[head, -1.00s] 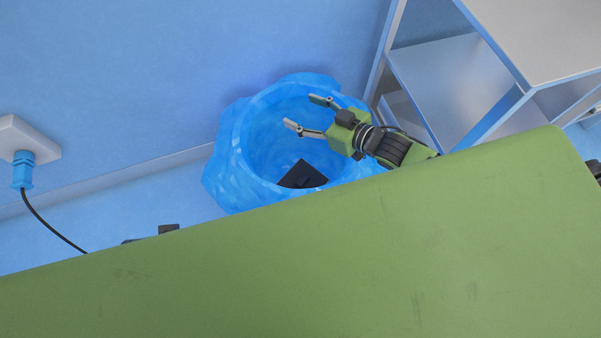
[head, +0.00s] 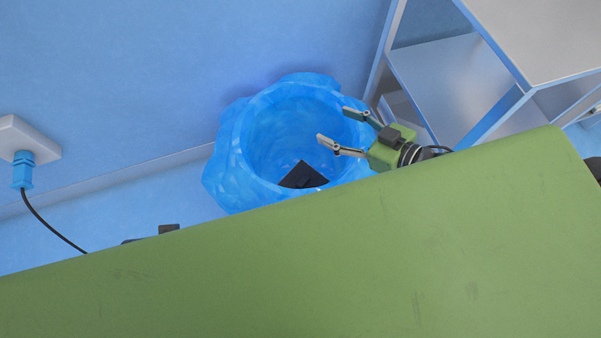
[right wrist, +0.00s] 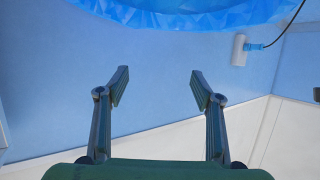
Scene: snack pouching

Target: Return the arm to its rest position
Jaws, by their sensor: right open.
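My right gripper (head: 333,127) is open and empty in the head view. It is at the right rim of a blue bin (head: 233,160), with its fingertips over the opening's right side. In the right wrist view the two fingers of my right gripper (right wrist: 158,88) are spread with nothing between them, and part of the blue bin (right wrist: 200,14) shows at the top. A dark flat object (head: 303,175) lies inside the bin, partly hidden by my green body panel. My left gripper is not in view.
A metal shelf unit (head: 450,75) stands right of the bin, close to my right arm. A wall socket with a blue plug (head: 22,170) and black cable is at the left; it also shows in the right wrist view (right wrist: 240,48). The blue wall is behind the bin.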

